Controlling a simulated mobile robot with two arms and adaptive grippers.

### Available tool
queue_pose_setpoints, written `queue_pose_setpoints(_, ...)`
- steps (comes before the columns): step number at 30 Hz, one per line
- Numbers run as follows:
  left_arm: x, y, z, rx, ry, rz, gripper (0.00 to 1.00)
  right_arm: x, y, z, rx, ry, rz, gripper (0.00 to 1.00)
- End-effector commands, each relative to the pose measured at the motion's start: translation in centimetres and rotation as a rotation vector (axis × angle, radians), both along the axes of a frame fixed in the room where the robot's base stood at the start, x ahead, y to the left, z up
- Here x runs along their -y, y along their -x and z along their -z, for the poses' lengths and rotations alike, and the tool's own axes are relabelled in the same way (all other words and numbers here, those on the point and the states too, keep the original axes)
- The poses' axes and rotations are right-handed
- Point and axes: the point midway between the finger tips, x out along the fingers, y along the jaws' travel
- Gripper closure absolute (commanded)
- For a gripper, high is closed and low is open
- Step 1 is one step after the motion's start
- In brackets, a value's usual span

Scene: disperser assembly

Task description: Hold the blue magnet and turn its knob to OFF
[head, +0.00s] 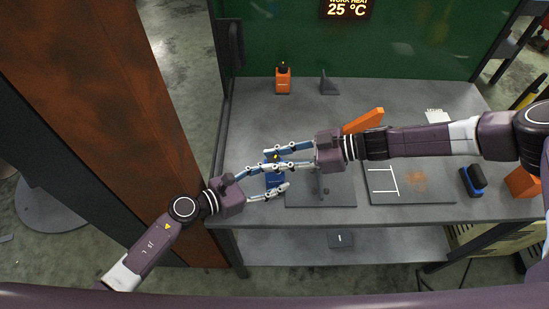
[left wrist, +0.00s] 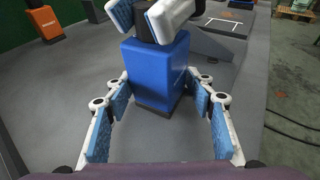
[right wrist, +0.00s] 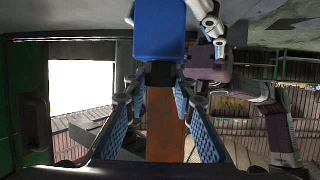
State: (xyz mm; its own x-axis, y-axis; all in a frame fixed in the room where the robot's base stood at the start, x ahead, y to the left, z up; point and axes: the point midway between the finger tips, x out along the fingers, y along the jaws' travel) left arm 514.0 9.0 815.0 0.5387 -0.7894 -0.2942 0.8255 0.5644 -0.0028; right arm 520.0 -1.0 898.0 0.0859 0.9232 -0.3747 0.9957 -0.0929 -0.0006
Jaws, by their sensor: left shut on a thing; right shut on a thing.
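The blue magnet (head: 273,181) is a blue block standing upright near the left front of the grey table, partly hidden by my grippers. In the left wrist view, the blue block (left wrist: 155,75) is between the fingers of my left gripper (left wrist: 160,85), which is shut on its sides. In the right wrist view, a dark knob (right wrist: 160,73) joins the end of the blue block. The knob's setting is not readable.
An orange black-topped item (head: 283,80) and a grey bracket (head: 329,86) stand at the back. A dark plate (head: 335,193) lies right of the magnet. An orange piece (head: 364,121) lies behind my right arm. A blue-black item (head: 473,181) and orange box (head: 523,183) are at the right.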

Motion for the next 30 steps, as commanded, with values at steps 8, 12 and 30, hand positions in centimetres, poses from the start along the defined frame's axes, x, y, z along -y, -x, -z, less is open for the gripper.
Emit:
queue_pose_setpoints(8, 0.15, 0.3, 0.09, -0.001, -0.002, 0.009, 0.91, 0.3, -0.77, -0.12, 0.012, 0.007, -0.073, 1.0)
queue_pose_setpoints(12, 0.09, 0.29, 0.11, 0.0, -0.003, 0.008, 0.91, 0.35, -0.83, -0.12, 0.012, 0.008, -0.104, 1.0)
queue_pose_setpoints(30, -0.07, 0.23, 0.18, -0.001, -0.006, 0.005, 0.91, 0.47, -0.89, -0.09, 0.012, 0.01, -0.174, 1.0)
